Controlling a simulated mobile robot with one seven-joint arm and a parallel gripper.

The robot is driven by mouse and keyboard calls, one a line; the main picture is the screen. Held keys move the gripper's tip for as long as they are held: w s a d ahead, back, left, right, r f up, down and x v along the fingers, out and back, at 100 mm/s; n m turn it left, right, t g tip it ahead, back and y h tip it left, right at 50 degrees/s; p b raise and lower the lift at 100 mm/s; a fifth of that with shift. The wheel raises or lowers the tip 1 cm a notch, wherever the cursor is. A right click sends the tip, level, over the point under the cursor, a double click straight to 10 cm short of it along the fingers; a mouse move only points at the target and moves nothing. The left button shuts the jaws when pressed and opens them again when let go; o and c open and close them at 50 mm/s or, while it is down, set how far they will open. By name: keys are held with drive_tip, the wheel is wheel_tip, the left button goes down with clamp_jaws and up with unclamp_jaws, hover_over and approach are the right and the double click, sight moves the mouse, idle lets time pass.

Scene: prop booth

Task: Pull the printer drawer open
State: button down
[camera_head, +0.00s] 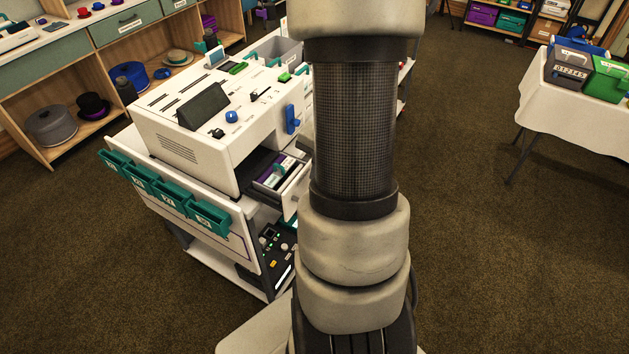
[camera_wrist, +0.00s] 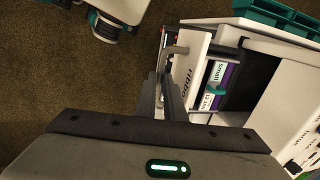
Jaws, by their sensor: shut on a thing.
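The white printer (camera_head: 215,120) stands on a cart left of my arm in the head view. Its drawer (camera_head: 294,198) sticks out partway from a dark opening in the printer's side. The drawer also shows in the wrist view, with lettering on its white front (camera_wrist: 192,68) and labelled purple and white items (camera_wrist: 216,82) inside. My gripper (camera_wrist: 165,76) is shut on the drawer's grey handle (camera_wrist: 176,50) in the wrist view. In the head view my arm hides the gripper and the handle.
Teal bins (camera_head: 170,193) hang along the cart's (camera_head: 228,245) near side, and a dark panel (camera_head: 275,245) sits on its lower shelf. Open carpet (camera_head: 480,240) lies right of my arm. A white-covered table (camera_head: 575,115) stands further right.

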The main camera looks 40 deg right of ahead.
drive_tip(key=c, duration=1.8)
unclamp_jaws()
drive_tip(key=shift+c, duration=0.2)
drive_tip(key=shift+r, duration=0.15)
drive_tip(key=s+d+r+p, duration=0.1)
drive_tip(key=s+r+p, duration=0.2)
drive_tip(key=r, duration=1.4)
